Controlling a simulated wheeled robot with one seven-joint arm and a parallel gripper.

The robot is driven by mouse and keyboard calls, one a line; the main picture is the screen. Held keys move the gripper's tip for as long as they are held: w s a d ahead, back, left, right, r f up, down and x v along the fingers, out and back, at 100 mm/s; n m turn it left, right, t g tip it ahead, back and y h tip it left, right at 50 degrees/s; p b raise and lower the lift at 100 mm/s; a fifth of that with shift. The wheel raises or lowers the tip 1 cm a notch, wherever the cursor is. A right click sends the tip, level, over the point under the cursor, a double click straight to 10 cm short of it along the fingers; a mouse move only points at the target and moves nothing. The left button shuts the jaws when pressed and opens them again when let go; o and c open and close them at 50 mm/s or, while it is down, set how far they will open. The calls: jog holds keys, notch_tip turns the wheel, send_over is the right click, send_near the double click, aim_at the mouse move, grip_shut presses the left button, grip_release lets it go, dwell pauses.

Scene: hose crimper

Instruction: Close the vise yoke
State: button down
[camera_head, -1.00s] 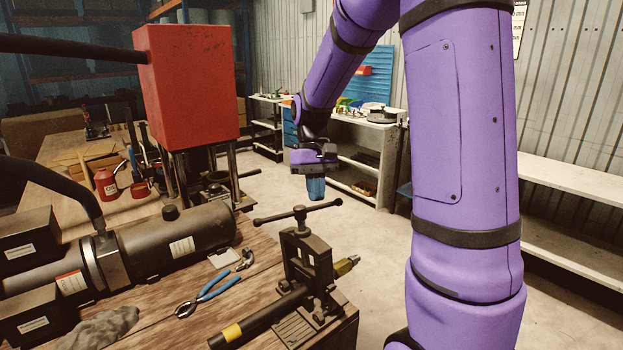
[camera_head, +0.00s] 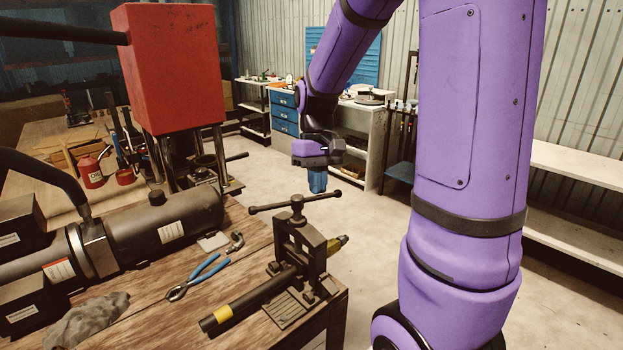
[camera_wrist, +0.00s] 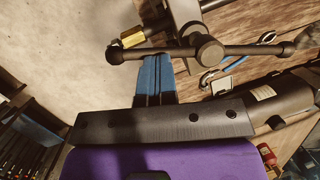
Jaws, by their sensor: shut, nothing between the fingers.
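The vise (camera_head: 297,252) stands at the right front corner of the wooden workbench. Its dark upright yoke frame has a screw on top with a long T-bar handle (camera_head: 322,197). A black hose with a yellow band (camera_head: 222,314) lies through the vise, and a brass fitting (camera_head: 337,245) sticks out on the far side. My gripper (camera_head: 317,187) hangs beyond and to the right of the vise, above the floor, apart from it. Its blue fingers (camera_wrist: 154,78) are shut and empty. In the wrist view the T-bar (camera_wrist: 215,50) crosses just past the fingertips. Whether the yoke is latched cannot be told.
Blue-handled pliers (camera_head: 198,277), a small wrench (camera_head: 236,241) and a grey rag (camera_head: 90,322) lie on the bench left of the vise. A dark cylinder (camera_head: 170,225) and a red press block (camera_head: 170,65) stand behind. Floor right of the bench is clear.

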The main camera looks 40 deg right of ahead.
jog(key=w+v, duration=0.2)
jog(key=v, duration=1.1)
jog(key=shift+d+f, duration=0.25)
jog(key=shift+f, duration=0.05)
jog(key=shift+a, duration=0.1)
jog(key=s+a+n+t+h, duration=0.1)
jog(key=s+a+t, duration=0.7)
jog(key=s, duration=1)
jog(key=shift+a+n+h, duration=0.4)
jog(key=shift+a, duration=1.7)
